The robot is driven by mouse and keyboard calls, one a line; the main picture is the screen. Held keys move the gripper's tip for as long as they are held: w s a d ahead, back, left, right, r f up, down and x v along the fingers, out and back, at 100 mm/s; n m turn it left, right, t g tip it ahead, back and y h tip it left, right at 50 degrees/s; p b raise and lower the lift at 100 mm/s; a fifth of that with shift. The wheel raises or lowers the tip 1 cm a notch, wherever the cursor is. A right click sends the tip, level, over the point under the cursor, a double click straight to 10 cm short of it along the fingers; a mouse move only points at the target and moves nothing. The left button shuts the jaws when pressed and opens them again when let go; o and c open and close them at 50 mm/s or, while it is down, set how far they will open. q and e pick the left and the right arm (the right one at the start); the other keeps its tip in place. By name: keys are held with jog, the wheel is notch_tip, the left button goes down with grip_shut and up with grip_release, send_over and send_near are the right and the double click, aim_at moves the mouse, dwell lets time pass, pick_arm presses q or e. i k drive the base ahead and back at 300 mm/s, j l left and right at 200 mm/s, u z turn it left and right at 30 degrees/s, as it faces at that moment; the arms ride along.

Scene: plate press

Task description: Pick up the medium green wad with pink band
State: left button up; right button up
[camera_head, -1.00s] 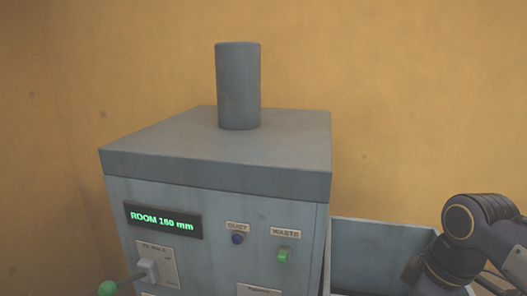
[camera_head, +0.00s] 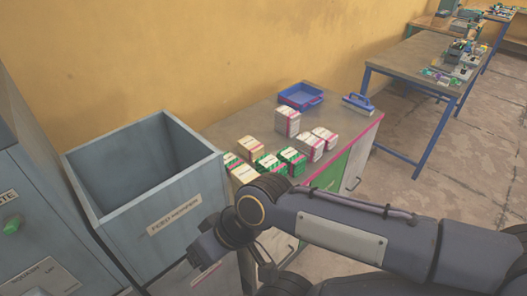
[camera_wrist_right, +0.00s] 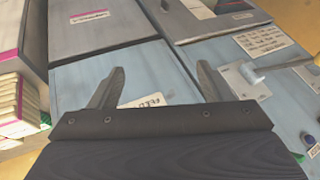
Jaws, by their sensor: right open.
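Green-and-white wads stand on the grey worktable in the head view, just beyond my right arm. One green wad (camera_head: 292,160) shows a pinkish band; another green wad (camera_head: 268,165) is to its left. I cannot tell which is the medium one, and my arm hides part of the tabletop in front. My right gripper (camera_wrist_right: 159,80) is open and empty in the right wrist view, over blue-grey machine panels. No green wad shows clearly in that view. My left gripper is not in view.
A feed hopper (camera_head: 150,170) with high walls stands left of the worktable (camera_head: 235,125). White wads with pink bands (camera_head: 288,122), a blue tray (camera_head: 300,95) and a blue-handled tool (camera_head: 358,103) share the tabletop. Another table (camera_head: 415,70) stands behind to the right.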

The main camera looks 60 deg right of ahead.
aim_at(295, 162)
jog(key=k+j+z, duration=0.1)
jog(key=z, duration=0.35)
jog(key=k+j+z, duration=0.1)
jog(key=z, duration=0.4)
jog(key=k+z, duration=0.15)
jog(key=z, duration=0.3)
jog(key=i+z, duration=0.2)
jog(key=z, duration=0.2)
jog(key=i+j+z, duration=0.15)
jog(key=z, duration=0.3)
